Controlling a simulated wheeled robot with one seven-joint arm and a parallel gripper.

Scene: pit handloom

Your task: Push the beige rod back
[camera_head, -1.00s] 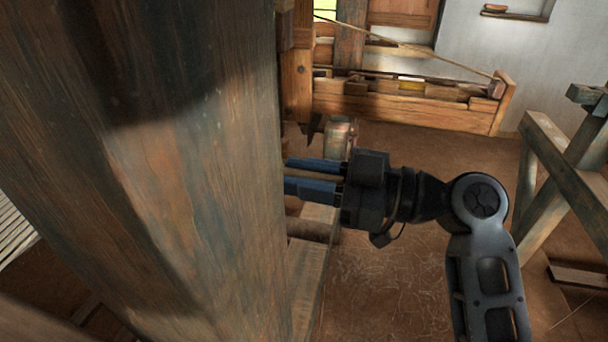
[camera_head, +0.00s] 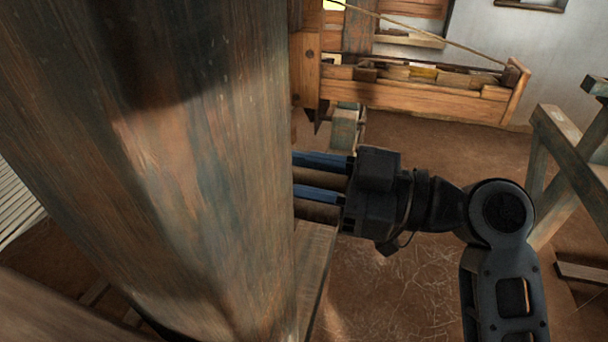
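My gripper (camera_head: 300,182) reaches in from the right at mid-picture, level and pointing left. Its two blue fingers lie one above the other. Their tips pass behind the large wooden post (camera_head: 190,150) and are hidden. Brown shows between and below the fingers; I cannot tell whether this is a thing behind them or their shaded sides. I cannot make out a beige rod for certain, nor any contact with one.
A wooden loom beam (camera_head: 410,100) with a taut cord stands at the back. A small upright block (camera_head: 344,128) is behind my gripper. A trestle (camera_head: 572,160) stands at right. Bare floor (camera_head: 400,280) lies below my arm.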

